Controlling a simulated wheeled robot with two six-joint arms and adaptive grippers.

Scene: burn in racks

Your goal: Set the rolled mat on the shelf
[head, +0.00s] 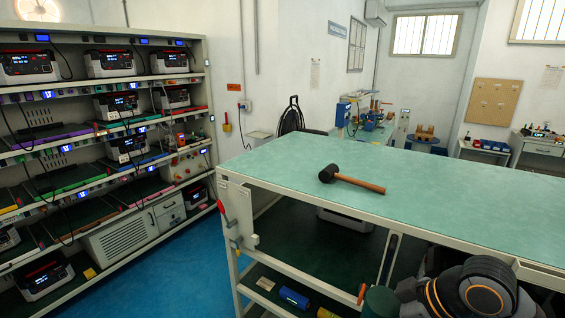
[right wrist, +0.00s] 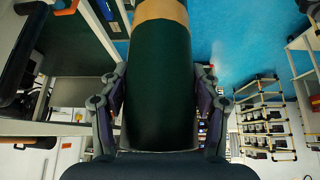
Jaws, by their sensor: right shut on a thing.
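The rolled mat (right wrist: 158,85) is a dark green cylinder with a tan band around it. It fills the middle of the right wrist view, between the two fingers of my right gripper (right wrist: 157,95), which is shut on it. In the head view only one dark green end of the mat (head: 380,303) shows at the bottom edge, beside the front of the workbench; my right arm hides the rest. The workbench has a dark green middle shelf (head: 330,243) under its top and a lower shelf (head: 262,290). My left gripper is not in view.
A black mallet (head: 328,174) lies on the pale green benchtop (head: 430,195). A white case (head: 345,218) stands at the back of the middle shelf. A rack with several power units (head: 110,62) stands left, across blue floor.

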